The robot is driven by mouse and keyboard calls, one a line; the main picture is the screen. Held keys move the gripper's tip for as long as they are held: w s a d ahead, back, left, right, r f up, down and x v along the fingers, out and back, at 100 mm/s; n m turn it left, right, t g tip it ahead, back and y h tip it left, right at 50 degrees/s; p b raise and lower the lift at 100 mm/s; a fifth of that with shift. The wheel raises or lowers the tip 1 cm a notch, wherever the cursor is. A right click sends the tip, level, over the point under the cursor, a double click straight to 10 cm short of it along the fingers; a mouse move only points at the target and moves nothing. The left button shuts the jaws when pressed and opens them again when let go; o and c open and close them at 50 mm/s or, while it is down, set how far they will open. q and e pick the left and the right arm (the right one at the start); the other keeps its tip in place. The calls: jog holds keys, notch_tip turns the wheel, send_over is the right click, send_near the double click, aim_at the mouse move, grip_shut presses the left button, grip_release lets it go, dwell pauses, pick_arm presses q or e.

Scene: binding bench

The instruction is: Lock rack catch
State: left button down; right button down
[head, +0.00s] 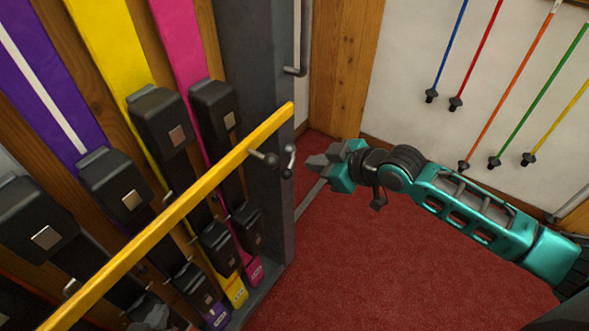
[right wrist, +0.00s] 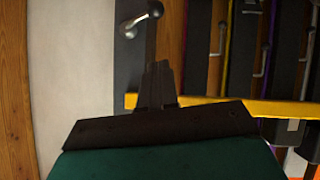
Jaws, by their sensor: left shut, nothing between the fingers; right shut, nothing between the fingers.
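A yellow bar (head: 170,215) runs diagonally across the ski rack, in front of the skis. It also shows in the right wrist view (right wrist: 225,108). The rack catch, a small metal lever with a rounded end (head: 290,160), sits on the grey post (head: 258,60) near the bar's end. In the right wrist view the catch (right wrist: 143,20) is tilted, beyond my fingertips. A dark knob (head: 268,159) is beside it. My right gripper (head: 312,165) is shut and empty, just right of the catch, apart from it.
Purple, yellow and pink skis (head: 180,40) with black bindings (head: 160,120) stand in the rack. Several coloured poles (head: 480,85) hang on the white wall. A wooden post (head: 342,70) stands behind. The red floor (head: 370,270) is clear below my right arm.

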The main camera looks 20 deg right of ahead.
aim_at(290, 164)
jog(key=w+a+f+b, duration=0.1)
jog(key=w+a+f, duration=0.2)
jog(key=w+f, duration=0.3)
jog(key=shift+w+f+b, duration=0.2)
jog(key=shift+f+b, duration=0.15)
jog(key=shift+f, duration=0.6)
